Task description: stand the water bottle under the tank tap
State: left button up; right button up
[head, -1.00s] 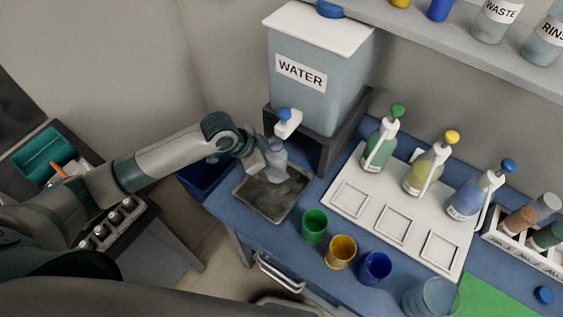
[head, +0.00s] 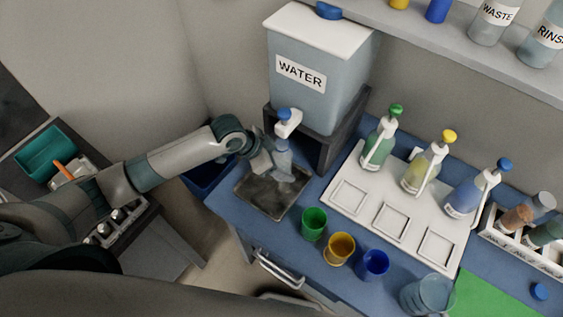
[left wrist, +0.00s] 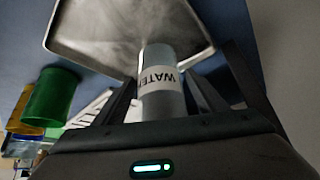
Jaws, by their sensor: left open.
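The water bottle (head: 283,161) is a clear grey-blue bottle standing upright over the dark metal drip tray (head: 262,203), just below the tank tap (head: 286,122). Its WATER label shows upside down in the left wrist view (left wrist: 158,82). The grey-blue WATER tank (head: 318,95) stands on a dark stand, with a blue knob on the tap. My left gripper (head: 268,160) is at the bottle from the left, its fingers open on either side of it. Whether the bottle's base touches the tray is hard to tell. My right gripper is not in view.
Green (head: 313,224), yellow (head: 339,250) and blue (head: 373,265) cups stand right of the tray. A white board (head: 397,220) holds several pump bottles farther right. The tank stand (head: 330,150) is close behind the bottle. A blue bin (head: 207,175) is below the table's left edge.

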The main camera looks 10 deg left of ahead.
pick_arm(q)
jog(key=shift+r, duration=0.1)
jog(key=shift+s+a+r, duration=0.15)
jog(key=shift+a+r, duration=0.15)
jog(key=shift+r, duration=0.15)
jog(key=b+v, duration=0.2)
jog(key=v, duration=0.9)
jog(key=shift+b, duration=0.3)
